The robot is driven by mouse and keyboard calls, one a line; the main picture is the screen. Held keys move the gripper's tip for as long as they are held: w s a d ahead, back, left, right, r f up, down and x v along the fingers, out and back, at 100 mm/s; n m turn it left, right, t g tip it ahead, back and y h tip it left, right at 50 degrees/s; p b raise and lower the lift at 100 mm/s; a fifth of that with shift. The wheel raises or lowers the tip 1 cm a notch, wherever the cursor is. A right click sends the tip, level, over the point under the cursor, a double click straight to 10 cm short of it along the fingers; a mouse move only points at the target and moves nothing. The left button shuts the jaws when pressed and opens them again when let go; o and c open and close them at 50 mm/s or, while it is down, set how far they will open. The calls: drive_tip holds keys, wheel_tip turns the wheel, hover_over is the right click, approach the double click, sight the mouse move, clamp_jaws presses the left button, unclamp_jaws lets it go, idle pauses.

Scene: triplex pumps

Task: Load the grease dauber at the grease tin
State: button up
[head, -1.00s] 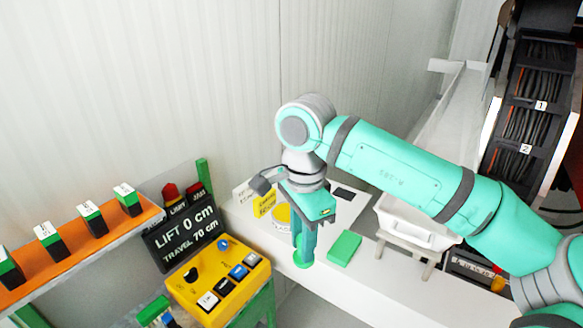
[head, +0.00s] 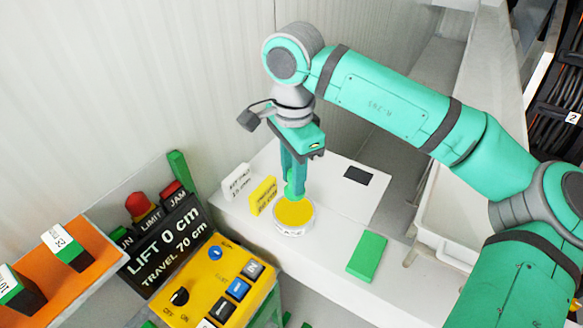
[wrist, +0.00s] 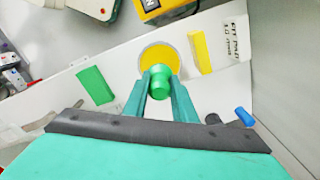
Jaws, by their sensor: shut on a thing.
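The grease tin (head: 279,225) is a short round white tin with a yellow top, standing on the white shelf. In the wrist view its yellow round (wrist: 158,53) lies just beyond the fingertips. My gripper (head: 293,182) points down and is shut on the grease dauber (wrist: 160,81), a green piece with a rounded end. The dauber's green end also shows in the head view (head: 291,193), at the back edge of the yellow surface. I cannot tell whether it touches the grease. The fingers (wrist: 160,92) hide part of the dauber.
A yellow sign (head: 262,196) and a white sign (head: 236,182) stand close behind and left of the tin. A green block (head: 367,256) lies to its right, and a dark pad (head: 358,175) behind. A yellow control box (head: 215,285) stands at front left.

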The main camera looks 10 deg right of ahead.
drive_tip(key=f, duration=0.3)
drive_tip(key=shift+w+f, duration=0.2)
drive_tip(key=shift+f, duration=0.05)
drive_tip(key=shift+s+d+f, duration=0.15)
drive_tip(key=shift+s+f, duration=0.05)
drive_tip(key=shift+f, duration=0.25)
drive_tip(key=shift+a+f, duration=0.15)
drive_tip(key=shift+a, duration=0.1)
drive_tip(key=shift+d, duration=0.1)
drive_tip(key=shift+w+f, duration=0.1)
drive_tip(key=shift+f, duration=0.2)
drive_tip(key=shift+d+f, duration=0.1)
idle(0.4)
drive_tip(key=shift+a+f, duration=0.1)
drive_tip(key=shift+a, duration=0.1)
drive_tip(key=shift+d, duration=0.1)
idle(0.9)
